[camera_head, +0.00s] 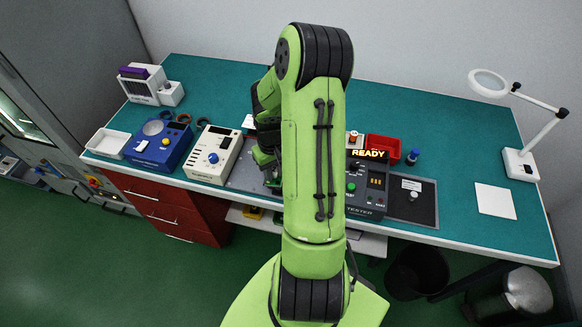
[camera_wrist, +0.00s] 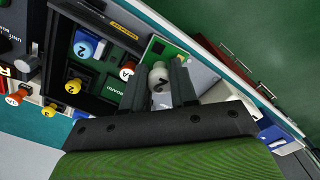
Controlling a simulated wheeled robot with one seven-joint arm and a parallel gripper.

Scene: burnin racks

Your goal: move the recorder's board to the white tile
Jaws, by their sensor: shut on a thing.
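In the wrist view my gripper (camera_wrist: 160,88) is shut on a pale round grip marked with a dark figure (camera_wrist: 158,74). A green circuit board (camera_wrist: 160,49) with a light edge shows just beyond the grip. It appears to be joined to the grip, and the fingers hide part of it. I cannot tell whether it is clear of what lies below. In the head view my gripper is mostly hidden behind my green arm. The white tile (camera_head: 495,201) lies bare at the right of the bench.
A dark tester (camera_head: 367,188) under a READY sign stands right of my arm. A cream unit (camera_head: 212,154), a blue unit (camera_head: 161,145) and a white tray (camera_head: 108,142) stand left. A red bin (camera_head: 382,148) is behind the tester. A magnifier lamp (camera_head: 521,164) stands behind the tile.

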